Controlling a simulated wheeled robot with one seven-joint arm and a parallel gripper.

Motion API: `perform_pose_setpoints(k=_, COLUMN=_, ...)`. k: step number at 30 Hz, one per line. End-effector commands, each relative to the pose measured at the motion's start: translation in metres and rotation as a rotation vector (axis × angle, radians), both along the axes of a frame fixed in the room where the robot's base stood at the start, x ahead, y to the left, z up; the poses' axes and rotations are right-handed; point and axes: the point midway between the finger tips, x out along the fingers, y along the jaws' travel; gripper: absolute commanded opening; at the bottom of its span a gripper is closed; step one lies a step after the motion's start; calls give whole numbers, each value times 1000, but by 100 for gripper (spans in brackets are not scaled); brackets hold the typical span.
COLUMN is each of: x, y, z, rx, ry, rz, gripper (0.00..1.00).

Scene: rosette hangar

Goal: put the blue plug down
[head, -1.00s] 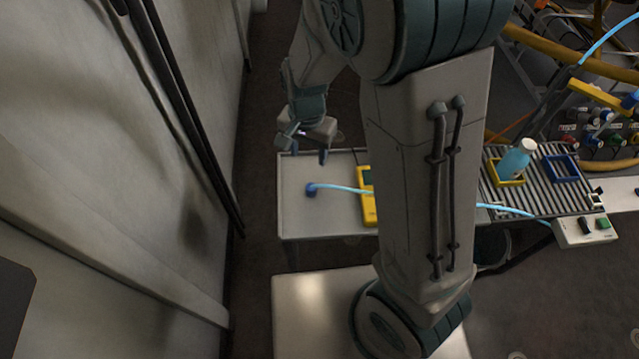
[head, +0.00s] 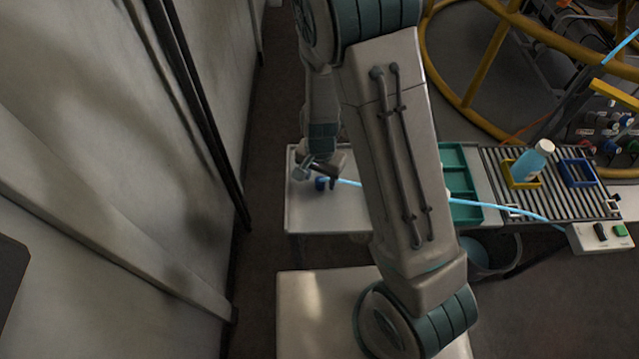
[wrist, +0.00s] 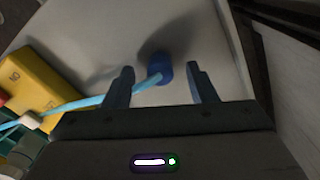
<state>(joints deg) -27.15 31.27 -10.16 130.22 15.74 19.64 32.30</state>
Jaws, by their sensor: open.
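The blue plug (head: 320,184) is on the left part of the light table (head: 305,215), with a light blue cable (head: 347,183) running from it to the right. In the wrist view the plug (wrist: 160,68) shows between and beyond the two fingertips of my gripper (wrist: 163,75). The fingers are apart and none visibly touches the plug. In the head view my gripper (head: 318,170) is just above the plug and partly overlaps it. I cannot tell the exact height of the gap.
A yellow device (wrist: 35,85) lies on the table in the wrist view. A teal tray (head: 457,180) is right of my arm. A ribbed rack (head: 500,170) holds a blue bottle (head: 530,165) in a yellow frame (head: 518,183) and a blue frame (head: 577,172). A control box (head: 600,236) sits at the right. A wall (head: 130,200) stands left.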

Motion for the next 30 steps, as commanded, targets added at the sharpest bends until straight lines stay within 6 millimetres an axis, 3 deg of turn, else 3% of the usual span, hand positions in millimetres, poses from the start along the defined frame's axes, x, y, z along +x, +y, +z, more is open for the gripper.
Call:
perform_pose_setpoints(k=9, x=0, y=0, z=-6, rx=1, ry=0, rz=1, gripper=52)
perform_pose_setpoints(k=14, x=0, y=0, z=-6, rx=1, ry=0, rz=1, gripper=7)
perform_pose_setpoints(k=17, x=0, y=0, z=-6, rx=1, ry=0, rz=1, gripper=0)
perform_pose_setpoints(k=25, x=0, y=0, z=-3, rx=1, ry=-2, rz=1, gripper=0)
perform_pose_setpoints(k=30, x=1, y=1, z=9, rx=2, ry=-3, rz=1, gripper=0)
